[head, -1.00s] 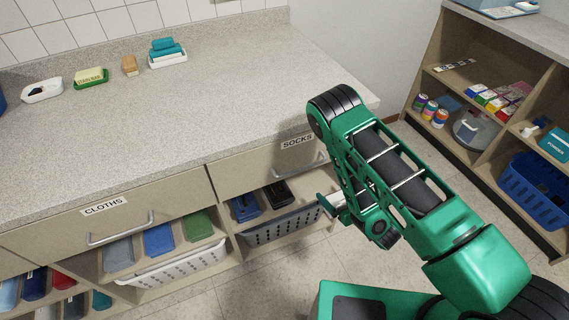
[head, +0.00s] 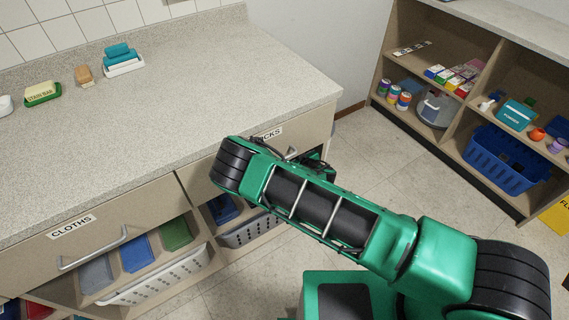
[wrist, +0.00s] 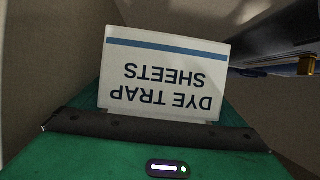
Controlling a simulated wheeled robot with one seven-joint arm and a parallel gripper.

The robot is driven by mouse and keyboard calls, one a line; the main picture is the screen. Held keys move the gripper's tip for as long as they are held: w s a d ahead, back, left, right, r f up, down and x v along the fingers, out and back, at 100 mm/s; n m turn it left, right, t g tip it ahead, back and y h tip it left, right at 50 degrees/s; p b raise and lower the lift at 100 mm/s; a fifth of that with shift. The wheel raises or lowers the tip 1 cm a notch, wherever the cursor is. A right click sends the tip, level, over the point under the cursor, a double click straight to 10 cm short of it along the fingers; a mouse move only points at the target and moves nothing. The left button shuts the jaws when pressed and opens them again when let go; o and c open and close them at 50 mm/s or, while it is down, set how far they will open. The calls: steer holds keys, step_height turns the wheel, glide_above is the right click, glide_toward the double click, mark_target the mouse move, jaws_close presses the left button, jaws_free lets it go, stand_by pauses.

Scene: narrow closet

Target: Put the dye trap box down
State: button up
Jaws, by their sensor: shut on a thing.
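The dye trap box (wrist: 165,72) is white with a blue stripe, and its lettering "DYE TRAP SHEETS" appears upside down in the wrist view. My gripper (wrist: 158,118) is shut on it, and the box stands out beyond the dark front edge of the green gripper body. The fingertips are hidden by the box. In the head view my green arm lies across the front of the counter by the socks drawer. It hides most of the gripper, and I cannot make out the box there.
The cloths drawer (head: 95,235) is below, over a white basket (head: 160,280). A shelf unit at right holds a blue basket (head: 503,163), cans and small boxes. Open floor lies between.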

steer(key=shift+w+a+f, duration=0.1)
steer(key=shift+w+f, duration=0.05)
steer(key=shift+f, duration=0.75)
steer(key=shift+w+f, duration=0.1)
steer(key=shift+f, duration=0.8)
step_height(320, 180, down, 3)
steer(key=shift+a+f, duration=0.1)
steer(key=shift+w+f, duration=0.15)
steer(key=o, duration=0.8)
steer(key=shift+a, duration=0.1)
